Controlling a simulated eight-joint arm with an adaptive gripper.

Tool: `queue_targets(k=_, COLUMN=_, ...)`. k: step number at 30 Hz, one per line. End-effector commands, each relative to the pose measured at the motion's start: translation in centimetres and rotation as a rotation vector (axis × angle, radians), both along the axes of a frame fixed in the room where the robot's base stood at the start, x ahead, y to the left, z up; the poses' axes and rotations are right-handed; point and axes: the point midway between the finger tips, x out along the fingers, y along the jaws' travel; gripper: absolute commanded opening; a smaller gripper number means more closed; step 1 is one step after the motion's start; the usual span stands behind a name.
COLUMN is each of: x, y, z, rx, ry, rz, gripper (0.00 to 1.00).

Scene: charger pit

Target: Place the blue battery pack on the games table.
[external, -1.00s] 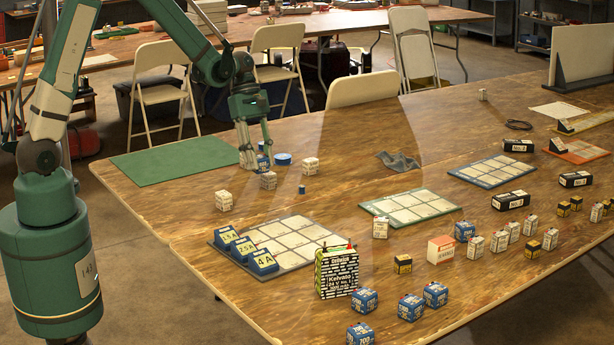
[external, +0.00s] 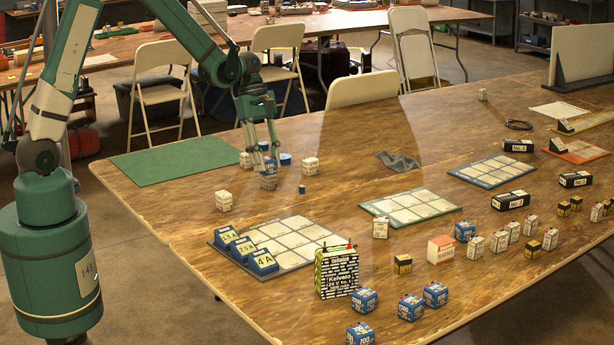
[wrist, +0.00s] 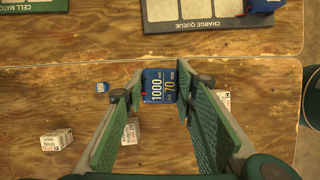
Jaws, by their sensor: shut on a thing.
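A blue battery pack marked "1000" (wrist: 159,86) is between the fingers of my gripper (wrist: 161,88) in the wrist view. My gripper (external: 267,168) is shut on the pack (external: 268,183) and points down over the near left part of a large wooden table (external: 330,215). I cannot tell how far the pack is above the wood. No visible label says which surface is the games table; another wooden table (external: 140,47) stands in the background.
A green mat (external: 175,160) lies left. A grid tray (external: 290,235), a large patterned battery (external: 337,272) and several blue packs (external: 411,307) are in front.

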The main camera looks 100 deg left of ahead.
Motion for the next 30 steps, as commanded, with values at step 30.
queue_targets(k=30, x=20.4, y=-15.5, z=-0.1, rx=0.000, ry=-0.001, rz=0.022, gripper=0.12)
